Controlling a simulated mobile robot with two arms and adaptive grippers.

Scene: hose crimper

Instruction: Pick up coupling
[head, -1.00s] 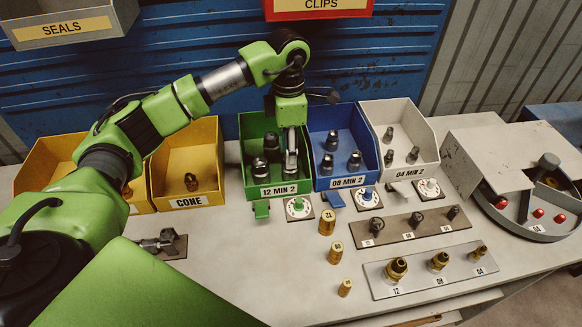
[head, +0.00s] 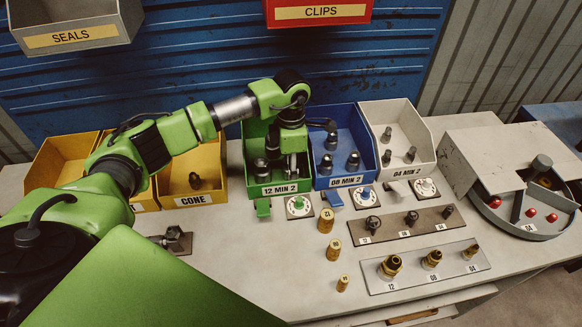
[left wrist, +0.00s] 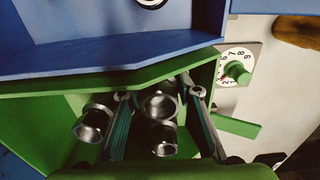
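The green bin (head: 281,188), labelled 12 MIN 2, holds several dark metal couplings. One coupling (head: 261,167) shows at its left side in the head view. My left gripper (head: 292,171) points down inside this bin. In the left wrist view, its two fingers (left wrist: 160,93) are spread apart. An upright hollow coupling (left wrist: 160,105) stands between them, with gaps visible on both sides. A second coupling (left wrist: 164,139) is just below it in the picture, also between the fingers. Another coupling (left wrist: 92,124) lies outside the left finger. My right gripper is not in view.
The blue bin (head: 347,182) adjoins the green bin on the right, with the white bin (head: 407,172) beyond. A yellow CONE bin (head: 194,200) stands left. Dials, brass pieces (head: 326,220) and two fitting plates (head: 428,268) occupy the front. The crimper (head: 530,190) stands right.

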